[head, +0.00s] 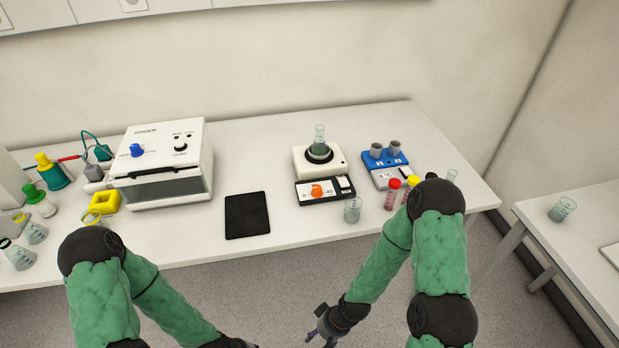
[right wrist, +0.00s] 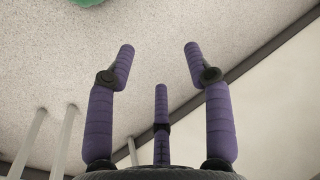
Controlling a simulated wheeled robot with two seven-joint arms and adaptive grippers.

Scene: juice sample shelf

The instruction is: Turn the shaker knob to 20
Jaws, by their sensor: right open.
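The shaker (head: 336,158) is a small cream-white unit on the bench, with a flask (head: 319,140) standing on its round black top. On its dark front panel is an orange knob (head: 317,191), with small scale marks around it, one reading about 40. The knob's exact setting is too small to read. My right gripper (head: 322,325) is below the bench's front edge, away from the shaker. In the right wrist view its purple fingers (right wrist: 160,65) are spread apart with nothing between them. My left arm reaches down to the bottom edge, and its fingers are out of the picture.
A white box with a blue knob (head: 137,150) stands left, beside a black pad (head: 247,215). A beaker (head: 352,210) stands just right of the shaker's front. A blue unit (head: 385,168) and red-capped vial (head: 391,194) stand further right. Glassware crowds the left end.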

